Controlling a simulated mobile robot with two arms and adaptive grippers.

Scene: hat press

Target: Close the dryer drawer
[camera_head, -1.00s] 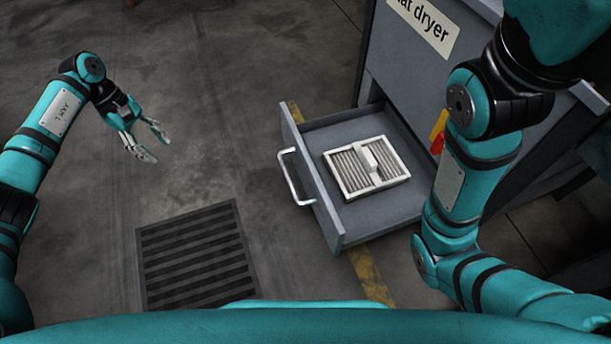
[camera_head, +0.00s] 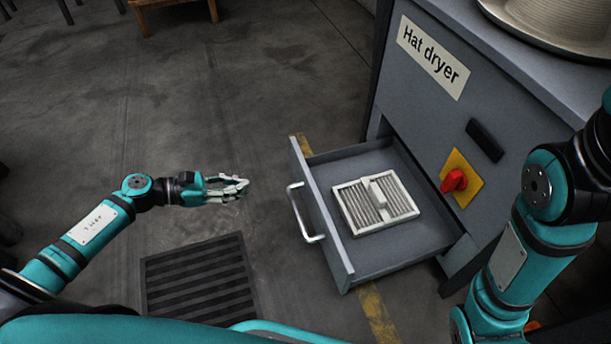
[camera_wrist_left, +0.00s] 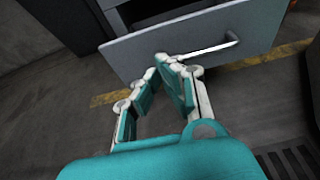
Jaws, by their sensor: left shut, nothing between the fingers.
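The dryer drawer (camera_head: 325,222) is pulled out of the grey hat dryer (camera_head: 436,85), and a white slatted filter (camera_head: 376,203) lies inside it. Its front panel carries a silver bar handle (camera_head: 303,214). My left gripper (camera_head: 243,187) is to the left of the drawer front, pointing at it, apart from the handle. In the left wrist view, the gripper (camera_wrist_left: 165,60) has its fingertips together and empty, in front of the drawer panel (camera_wrist_left: 262,28) with the handle (camera_wrist_left: 200,50) just beyond. My right arm crosses the right side of the head view; its gripper is out of view.
A red knob (camera_head: 454,180) on a yellow plate and a dark switch (camera_head: 485,140) are on the dryer front. A hat (camera_head: 560,22) is on top. A floor grate (camera_head: 200,280) lies at lower left.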

